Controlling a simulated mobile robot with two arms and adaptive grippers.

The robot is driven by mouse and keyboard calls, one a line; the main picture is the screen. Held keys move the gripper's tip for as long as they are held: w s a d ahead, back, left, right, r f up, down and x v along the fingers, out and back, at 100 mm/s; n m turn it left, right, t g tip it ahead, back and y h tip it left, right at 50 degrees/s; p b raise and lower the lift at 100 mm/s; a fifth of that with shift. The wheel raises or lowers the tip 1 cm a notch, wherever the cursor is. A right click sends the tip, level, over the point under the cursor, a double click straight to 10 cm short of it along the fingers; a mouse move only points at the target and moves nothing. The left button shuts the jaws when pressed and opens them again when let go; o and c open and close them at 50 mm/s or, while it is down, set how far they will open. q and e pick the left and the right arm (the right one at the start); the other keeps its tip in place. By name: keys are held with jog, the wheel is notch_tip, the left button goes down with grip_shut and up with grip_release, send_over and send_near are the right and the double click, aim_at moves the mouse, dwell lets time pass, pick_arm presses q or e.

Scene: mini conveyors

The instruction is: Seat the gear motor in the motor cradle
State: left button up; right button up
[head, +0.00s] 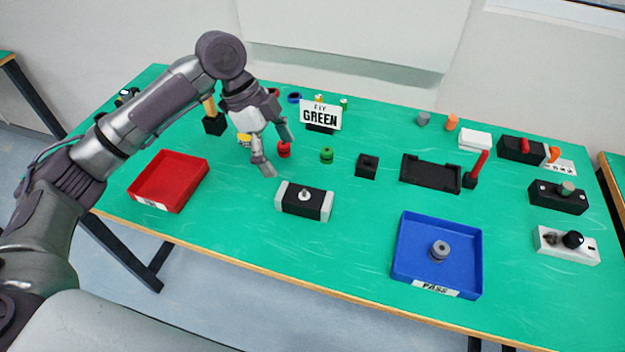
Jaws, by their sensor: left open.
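My left gripper (277,151) is open above the table's left half, fingers pointing down to the right. A small red spool-like part (284,150) shows between its fingertips; I cannot tell whether they touch. A grey stepped cylinder with a narrower top (440,249), possibly the gear motor, stands in the blue PASS tray (406,268). A small black block with a recess (367,166), possibly the motor cradle, sits mid-table. A black block with white ends and a silver knob-like top (304,199) stands in front of the gripper. I cannot tell for sure which is motor or cradle. My right gripper is out of view.
A red tray (168,181) lies at left. A green spool-like part (327,155) and a "KIT GREEN" sign (320,116) stand near the gripper. A black tray (431,174) and several control boxes (558,197) occupy the right. Green table is clear between the white-ended block and blue tray.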

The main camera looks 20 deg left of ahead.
aim_at(302, 193)
pick_arm(q)
jog(key=x, duration=0.3)
jog(key=s+x, duration=0.1)
jog(key=x, duration=0.2)
jog(key=shift+s+d+p, duration=0.15)
jog(key=shift+d+p, duration=0.1)
jog(key=shift+p, duration=0.05)
jog(key=x, duration=0.3)
jog(key=shift+p, duration=0.35)
jog(key=x, duration=0.3)
jog(key=shift+w+d+f+p, duration=0.2)
jog(key=shift+w+p, duration=0.1)
jog(key=shift+w, duration=0.1)
jog(key=shift+f, duration=0.15)
jog(key=c, duration=1.5)
jog(key=shift+c, duration=0.7)
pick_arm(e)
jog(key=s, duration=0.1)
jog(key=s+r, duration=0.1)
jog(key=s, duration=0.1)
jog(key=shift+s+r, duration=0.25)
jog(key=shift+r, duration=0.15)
